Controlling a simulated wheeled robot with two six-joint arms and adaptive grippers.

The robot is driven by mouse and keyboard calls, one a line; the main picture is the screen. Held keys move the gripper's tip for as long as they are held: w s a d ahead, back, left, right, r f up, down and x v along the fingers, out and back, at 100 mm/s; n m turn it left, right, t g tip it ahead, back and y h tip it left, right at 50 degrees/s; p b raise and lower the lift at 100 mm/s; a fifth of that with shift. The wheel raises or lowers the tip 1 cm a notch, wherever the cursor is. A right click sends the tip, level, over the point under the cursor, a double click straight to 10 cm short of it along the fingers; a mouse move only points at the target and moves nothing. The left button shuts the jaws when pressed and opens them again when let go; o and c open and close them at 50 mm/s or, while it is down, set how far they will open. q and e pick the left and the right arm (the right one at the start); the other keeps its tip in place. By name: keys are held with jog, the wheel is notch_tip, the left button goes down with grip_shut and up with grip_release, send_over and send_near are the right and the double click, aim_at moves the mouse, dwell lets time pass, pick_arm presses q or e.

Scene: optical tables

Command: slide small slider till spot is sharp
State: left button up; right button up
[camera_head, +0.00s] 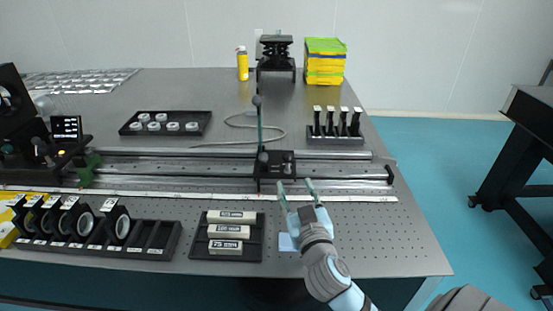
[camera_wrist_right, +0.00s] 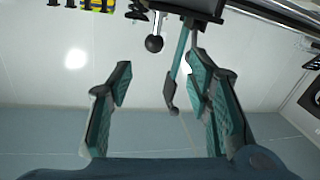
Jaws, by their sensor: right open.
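A black slider (camera_head: 283,166) sits on the long rail (camera_head: 340,172), right of the rail's middle. In the right wrist view the slider's dark underpart (camera_wrist_right: 200,8), a black ball knob (camera_wrist_right: 154,43) and the teal plate (camera_wrist_right: 180,55) show, apparently upside down. My right gripper (camera_head: 296,186) is open, just in front of the slider; its spread fingers (camera_wrist_right: 160,78) hold nothing. Whether a finger touches the knob or plate I cannot tell. A small screen (camera_head: 66,128) stands at left; its spot is too small to judge.
A black rack of round lens mounts (camera_head: 150,240) and a tray of labelled blocks (camera_head: 255,240) lie in front of the rail.

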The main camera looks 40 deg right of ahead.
aim_at(289, 161)
jog(key=x, duration=0.8)
jog(key=b+x, duration=0.1)
jog(key=x, duration=0.3)
jog(key=shift+d+r, duration=0.3)
jog(key=shift+d, duration=0.1)
jog(key=shift+w+d+r, duration=0.1)
jog(key=shift+w+d, duration=0.15)
jog(key=shift+w, duration=0.1)
pick_arm(q)
jog(key=shift+s+f, duration=0.55)
jog(key=shift+f, duration=0.05)
pick_arm(e)
jog(key=shift+c, duration=0.5)
pick_arm(q)
jog(key=shift+s, duration=0.1)
pick_arm(e)
grip_shut()
